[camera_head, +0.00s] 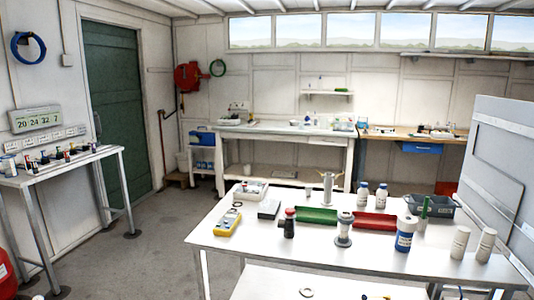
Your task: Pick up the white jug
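I cannot tell for sure which thing is the white jug. On the near white table (215,232) stand two white bottles with dark blue caps (372,197), a larger white bottle with a blue band (405,235), and two plain white containers (460,243) at the right. A tall pale grey cylinder with a flared top (328,188) stands at the table's back edge. All of these look upright. Neither of my grippers is in view.
The near table also holds a yellow meter (228,222), a green tray (315,215), a red tray (374,221) and a dark grey bin (440,207). A grey panel (498,170) stands at the right. A side bench (60,172) is at the left. Open floor (140,250) lies between.

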